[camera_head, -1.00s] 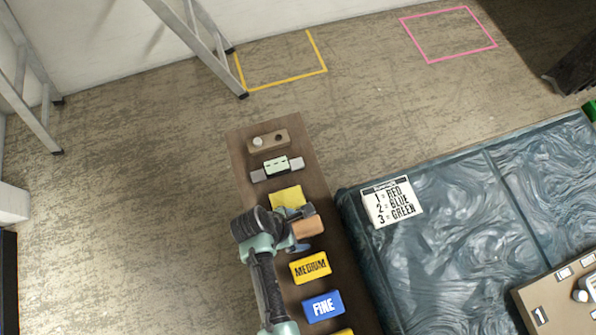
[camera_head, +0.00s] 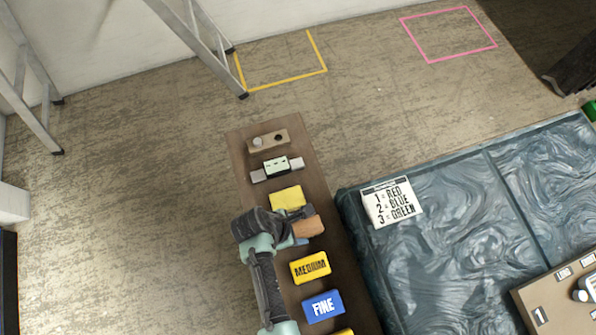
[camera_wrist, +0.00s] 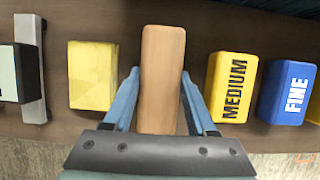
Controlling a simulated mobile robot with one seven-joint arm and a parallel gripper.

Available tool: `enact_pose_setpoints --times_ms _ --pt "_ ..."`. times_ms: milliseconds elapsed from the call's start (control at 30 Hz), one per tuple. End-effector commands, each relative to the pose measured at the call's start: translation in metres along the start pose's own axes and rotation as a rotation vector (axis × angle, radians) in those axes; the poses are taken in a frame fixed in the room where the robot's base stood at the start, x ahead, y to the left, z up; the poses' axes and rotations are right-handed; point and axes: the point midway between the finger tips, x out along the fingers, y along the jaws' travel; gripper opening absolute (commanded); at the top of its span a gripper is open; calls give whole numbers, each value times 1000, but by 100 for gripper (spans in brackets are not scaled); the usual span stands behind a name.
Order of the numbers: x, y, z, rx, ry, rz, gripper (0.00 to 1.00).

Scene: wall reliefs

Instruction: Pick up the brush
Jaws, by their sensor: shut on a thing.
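The brush (camera_head: 308,228) shows as a plain tan wooden block on the narrow dark wooden bench; no bristles are visible. In the wrist view the brush (camera_wrist: 162,75) stands lengthwise between the two blue fingers. My gripper (camera_wrist: 160,100) is shut on it, one finger along each long side. In the head view my gripper (camera_head: 293,231) comes from the left, and its dark wrist hides part of the brush. I cannot tell whether the brush touches the bench.
A yellow pad (camera_wrist: 94,75) lies to the left of the brush in the wrist view. A yellow MEDIUM block (camera_wrist: 231,87) and a blue FINE block (camera_wrist: 287,90) lie to the right. The bench (camera_head: 247,160) also holds a grey-ended tool (camera_head: 277,168) and a holed wooden block (camera_head: 268,140).

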Motion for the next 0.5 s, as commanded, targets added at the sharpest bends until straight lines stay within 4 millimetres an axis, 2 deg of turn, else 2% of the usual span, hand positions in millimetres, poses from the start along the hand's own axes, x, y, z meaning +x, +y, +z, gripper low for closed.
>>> enact_pose_setpoints --times_ms 367,500 --pt "-5 0 2 1 0 2 0" --pt "-26 1 11 2 0 4 0"
